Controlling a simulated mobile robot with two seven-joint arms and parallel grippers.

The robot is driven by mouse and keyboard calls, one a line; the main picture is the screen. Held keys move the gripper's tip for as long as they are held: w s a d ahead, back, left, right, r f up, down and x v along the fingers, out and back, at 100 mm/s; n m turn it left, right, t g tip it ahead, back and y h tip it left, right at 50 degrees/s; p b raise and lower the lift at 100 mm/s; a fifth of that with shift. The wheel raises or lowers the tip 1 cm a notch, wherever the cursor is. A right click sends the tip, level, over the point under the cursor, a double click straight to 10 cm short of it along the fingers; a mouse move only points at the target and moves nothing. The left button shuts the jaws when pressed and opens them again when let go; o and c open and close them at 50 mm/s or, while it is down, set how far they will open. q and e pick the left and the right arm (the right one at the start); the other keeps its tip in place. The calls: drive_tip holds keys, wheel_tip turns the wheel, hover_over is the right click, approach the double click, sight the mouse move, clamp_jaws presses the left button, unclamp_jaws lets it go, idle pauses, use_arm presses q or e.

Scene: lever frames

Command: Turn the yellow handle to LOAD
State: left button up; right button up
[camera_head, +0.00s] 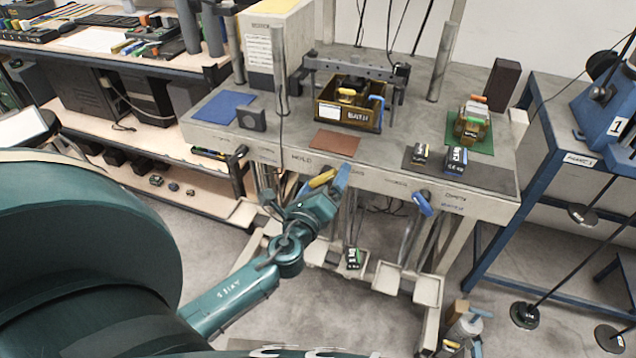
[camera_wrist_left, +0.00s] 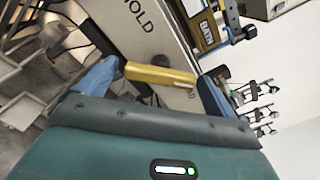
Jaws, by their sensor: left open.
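The yellow handle (camera_head: 322,179) is at the front edge of the grey workbench (camera_head: 375,172), just below the black label HOLD (camera_head: 301,159). In the left wrist view the yellow handle (camera_wrist_left: 160,77) is a short bar below the word HOLD (camera_wrist_left: 133,18). My left gripper (camera_head: 316,187) is open at the handle. Its two blue fingers (camera_wrist_left: 154,85) stand near the bar's two ends; I cannot tell whether they touch it. No label reading LOAD is legible. My right gripper is not in view.
A blue handle (camera_head: 422,203) hangs from the bench's front edge to the right. A yellow bin (camera_head: 349,113), a blue mat (camera_head: 218,107) and a brown mat (camera_head: 334,142) lie on the bench. Small trays (camera_head: 388,277) sit below. A blue-framed stand (camera_head: 545,165) is at the right.

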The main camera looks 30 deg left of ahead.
use_arm(q)
drive_tip(key=b+v, duration=0.3)
drive_tip(key=v, duration=1)
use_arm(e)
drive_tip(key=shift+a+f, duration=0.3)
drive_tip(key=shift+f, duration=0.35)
use_arm(q)
drive_tip(key=shift+a+f, duration=0.1)
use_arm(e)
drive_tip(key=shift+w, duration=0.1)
use_arm(q)
drive_tip(key=s+d+f+n+g+h+p, duration=0.2)
drive_tip(key=s+d+f+n+g+h, duration=0.1)
drive_tip(key=n, duration=0.7)
drive_tip(key=s+d+f+n+g+h+p, duration=0.3)
drive_tip(key=d+f+n+h, duration=0.1)
drive_tip(key=d+f+n, duration=0.3)
drive_tip(key=d+n, duration=0.2)
drive_tip(key=n, duration=0.2)
drive_tip(key=shift+d+f+g+h, duration=0.2)
drive_tip(key=shift+d+g+h, duration=0.05)
drive_tip(key=shift+g+h, duration=0.15)
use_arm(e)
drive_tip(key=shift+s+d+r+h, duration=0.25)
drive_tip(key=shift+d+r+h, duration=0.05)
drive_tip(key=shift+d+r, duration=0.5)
